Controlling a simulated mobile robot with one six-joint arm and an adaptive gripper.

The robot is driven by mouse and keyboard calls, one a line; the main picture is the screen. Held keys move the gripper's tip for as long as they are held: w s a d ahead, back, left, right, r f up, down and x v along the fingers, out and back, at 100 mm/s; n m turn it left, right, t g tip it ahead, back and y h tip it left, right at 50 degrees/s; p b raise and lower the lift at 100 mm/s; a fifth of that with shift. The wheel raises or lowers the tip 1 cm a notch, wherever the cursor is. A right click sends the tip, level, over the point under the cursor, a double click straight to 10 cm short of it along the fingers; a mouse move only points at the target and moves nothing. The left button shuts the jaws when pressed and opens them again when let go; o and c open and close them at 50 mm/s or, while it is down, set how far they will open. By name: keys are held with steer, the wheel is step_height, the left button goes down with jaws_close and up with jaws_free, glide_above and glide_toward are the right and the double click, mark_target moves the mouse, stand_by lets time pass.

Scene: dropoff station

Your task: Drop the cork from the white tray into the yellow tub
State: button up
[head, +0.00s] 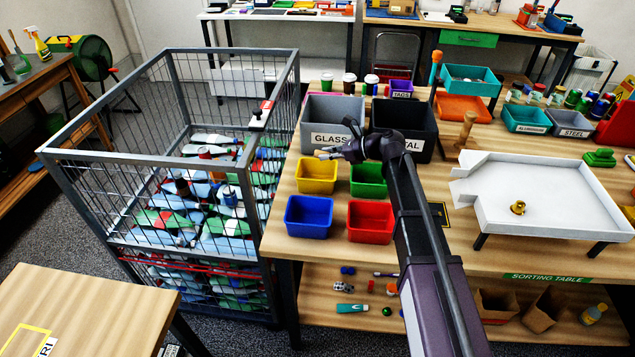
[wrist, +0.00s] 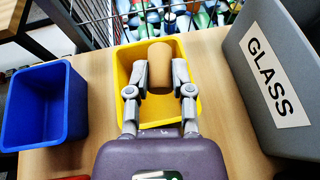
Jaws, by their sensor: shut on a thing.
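My gripper (head: 325,153) is at the yellow tub (head: 316,178), over its back part in the head view. In the wrist view my gripper (wrist: 160,78) is shut on the cork (wrist: 160,65), a tan cylinder between the two fingertips. The cork is above the open yellow tub (wrist: 192,112), within its outline in that view. The white tray (head: 545,195) stands at the right of the sorting table, with a small brass-coloured fitting (head: 517,207) in it.
A blue tub (head: 308,217), a red tub (head: 370,222) and a green tub (head: 367,180) stand close to the yellow one. The grey GLASS bin (head: 331,120) is just behind. A wire cage (head: 190,165) full of bottles stands to the left.

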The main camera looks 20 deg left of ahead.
mark_target(327, 162)
steer(key=shift+f+b, duration=1.6)
steer(key=shift+f, duration=0.25)
steer(key=o, duration=0.7)
steer(key=shift+o, duration=0.2)
steer(key=shift+r, duration=0.2)
